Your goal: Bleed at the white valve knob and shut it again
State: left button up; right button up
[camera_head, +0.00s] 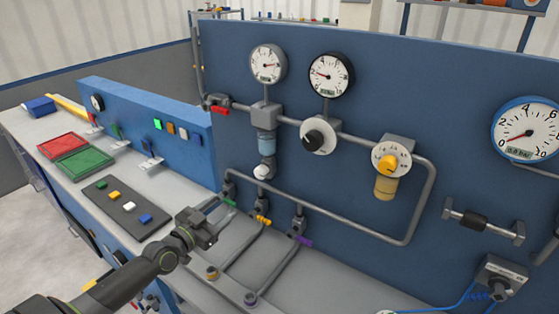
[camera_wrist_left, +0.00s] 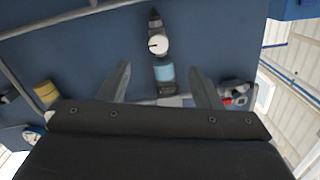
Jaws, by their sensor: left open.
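The white valve knob (camera_head: 262,172) sits at the bottom of the filter unit with a blue bowl (camera_head: 266,144), on the blue panel. In the left wrist view the white knob (camera_wrist_left: 158,45) is round with a dark mark and shows beyond the fingertips, roughly centred between them. My left gripper (camera_head: 219,206) is in front of the panel, below and left of the knob, apart from it. Its two fingers (camera_wrist_left: 160,67) are spread with nothing between them. My right gripper is not in view.
A red-handled valve (camera_head: 219,109) is left of the filter unit. Black (camera_head: 315,139) and yellow (camera_head: 387,164) knobs are to the right. Pipes with green, orange and purple (camera_head: 300,240) handles run below the knob, near my gripper. Gauges (camera_head: 268,63) stand above.

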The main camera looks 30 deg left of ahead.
pick_arm(q)
jog(key=r, duration=0.2)
jog(key=b, duration=0.3)
send_near(259, 174)
jog(key=shift+h, duration=0.3)
jog(key=w, duration=0.8)
jog(key=shift+w+d+f, duration=0.2)
jog(key=shift+w+f, duration=0.05)
jog(key=shift+w, duration=0.05)
jog(key=shift+w+r, duration=0.1)
jog(key=shift+w, duration=0.5)
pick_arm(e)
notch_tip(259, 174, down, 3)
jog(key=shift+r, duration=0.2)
pick_arm(q)
jog(key=shift+c, duration=0.2)
jog(key=c, duration=1)
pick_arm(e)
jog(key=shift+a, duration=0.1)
